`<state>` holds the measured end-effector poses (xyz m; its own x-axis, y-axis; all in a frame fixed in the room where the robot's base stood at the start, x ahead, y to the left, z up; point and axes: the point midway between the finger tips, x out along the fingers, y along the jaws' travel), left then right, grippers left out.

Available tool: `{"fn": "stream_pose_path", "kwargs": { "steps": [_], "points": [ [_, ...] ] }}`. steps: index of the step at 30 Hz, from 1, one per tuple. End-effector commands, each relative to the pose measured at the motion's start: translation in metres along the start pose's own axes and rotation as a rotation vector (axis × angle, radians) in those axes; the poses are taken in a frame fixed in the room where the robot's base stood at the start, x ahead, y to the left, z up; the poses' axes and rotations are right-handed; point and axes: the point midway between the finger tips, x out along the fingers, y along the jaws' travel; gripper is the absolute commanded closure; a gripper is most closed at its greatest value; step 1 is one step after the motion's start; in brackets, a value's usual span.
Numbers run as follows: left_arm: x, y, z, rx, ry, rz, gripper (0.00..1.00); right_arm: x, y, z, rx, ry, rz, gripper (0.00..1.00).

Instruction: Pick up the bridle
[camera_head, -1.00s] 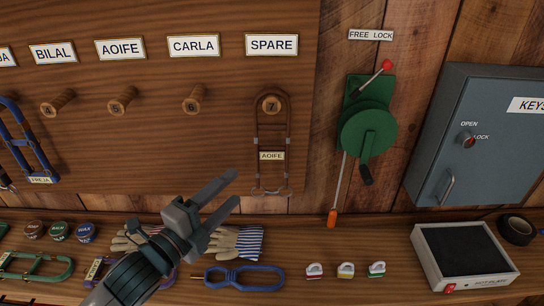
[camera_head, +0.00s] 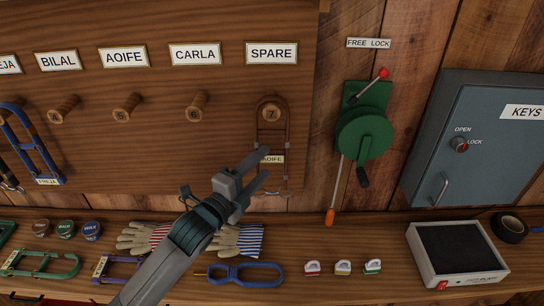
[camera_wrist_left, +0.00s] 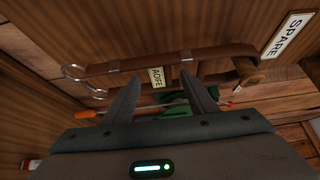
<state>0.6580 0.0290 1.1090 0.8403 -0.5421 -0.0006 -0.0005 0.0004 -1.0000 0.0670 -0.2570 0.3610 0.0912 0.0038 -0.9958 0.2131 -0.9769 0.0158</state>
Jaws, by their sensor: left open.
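The brown bridle (camera_head: 271,125) hangs from peg 7 (camera_head: 271,113) under the SPARE label, with a tag reading AOIFE (camera_head: 272,159) and metal rings at its lower end. My left gripper (camera_head: 265,167) is open, and its fingers overlap the lower part of the bridle in the head view. In the left wrist view the bridle strap (camera_wrist_left: 160,62) crosses just beyond the two open fingertips (camera_wrist_left: 158,84), with the tag between them. Nothing is visibly held. Whether a finger touches the strap cannot be told. My right gripper is not seen.
A green winch (camera_head: 364,135) with a crank is on the wall to the right, beside a grey key cabinet (camera_head: 475,150). Pegs 4 to 6 are bare.

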Motion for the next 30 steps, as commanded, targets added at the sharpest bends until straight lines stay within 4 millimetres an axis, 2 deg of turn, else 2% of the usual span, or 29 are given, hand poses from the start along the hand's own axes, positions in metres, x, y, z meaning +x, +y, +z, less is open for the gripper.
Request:
{"fn": "stream_pose_path", "kwargs": {
  "steps": [11,21,25,30],
  "points": [
    [0.002,-0.001,0.000,0.000,0.000,0.000,0.48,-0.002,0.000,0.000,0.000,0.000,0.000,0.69],
    [0.035,-0.003,-0.002,-0.002,0.000,0.000,0.48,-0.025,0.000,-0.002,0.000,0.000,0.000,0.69],
    [0.047,-0.001,-0.002,-0.001,0.000,0.001,0.48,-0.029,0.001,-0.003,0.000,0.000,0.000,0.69],
    [0.052,0.000,-0.002,0.000,0.001,-0.001,0.48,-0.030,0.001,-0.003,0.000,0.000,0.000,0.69]
  ]
}}
